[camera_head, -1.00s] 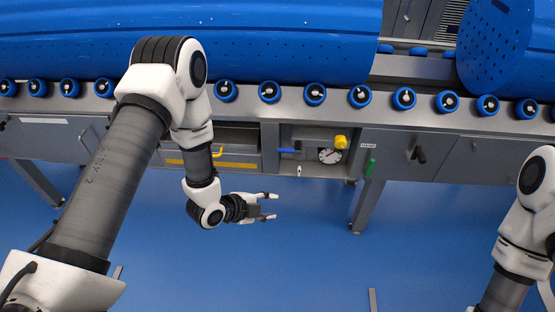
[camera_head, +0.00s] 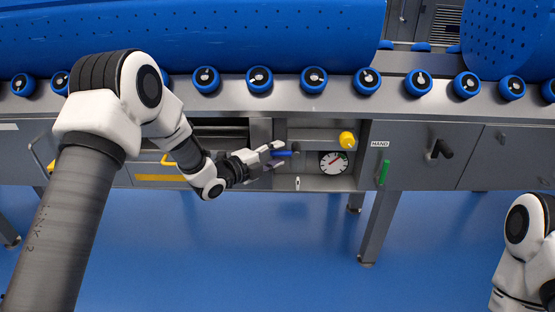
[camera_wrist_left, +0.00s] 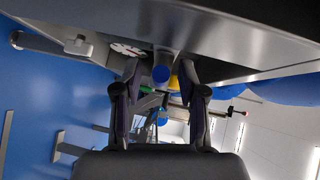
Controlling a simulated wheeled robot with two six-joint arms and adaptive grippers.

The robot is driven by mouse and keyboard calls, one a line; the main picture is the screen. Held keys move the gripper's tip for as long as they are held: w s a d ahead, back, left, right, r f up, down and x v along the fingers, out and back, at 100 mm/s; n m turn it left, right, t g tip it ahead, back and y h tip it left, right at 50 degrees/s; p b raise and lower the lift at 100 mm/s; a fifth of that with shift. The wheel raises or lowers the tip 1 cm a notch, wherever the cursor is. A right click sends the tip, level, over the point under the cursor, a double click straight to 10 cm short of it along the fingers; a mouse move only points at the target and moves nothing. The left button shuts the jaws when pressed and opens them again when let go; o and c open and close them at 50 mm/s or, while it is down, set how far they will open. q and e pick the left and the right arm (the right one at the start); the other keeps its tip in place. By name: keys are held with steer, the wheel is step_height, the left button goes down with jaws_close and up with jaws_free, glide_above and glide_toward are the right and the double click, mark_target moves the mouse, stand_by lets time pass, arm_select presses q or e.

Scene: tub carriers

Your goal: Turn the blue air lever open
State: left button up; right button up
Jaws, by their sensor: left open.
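The blue air lever (camera_head: 285,153) points left, out of a shallow recess in the grey cabinet front. My left gripper (camera_head: 278,156) is open at the recess, with its two fingertips above and below the lever's free end in the head view. In the left wrist view the lever's round blue end (camera_wrist_left: 161,74) shows between the two open fingers of my left gripper (camera_wrist_left: 160,76), with a gap to each side. I cannot tell how deep the lever lies between the fingers. My right arm shows at the right edge, but its gripper is out of view.
A yellow knob (camera_head: 347,139) and a round gauge (camera_head: 333,162) sit right of the lever. A green handle (camera_head: 384,172) and a black handle (camera_head: 441,149) are further right. The roller rail (camera_head: 290,98) with blue tubs runs above. The floor below is clear.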

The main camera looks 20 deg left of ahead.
arm_select(q)
steer(key=shift+w+d+f, duration=0.1)
steer(key=shift+w+d, duration=0.15)
steer(key=shift+w, duration=0.2)
steer(key=shift+c, duration=0.3)
jaws_close()
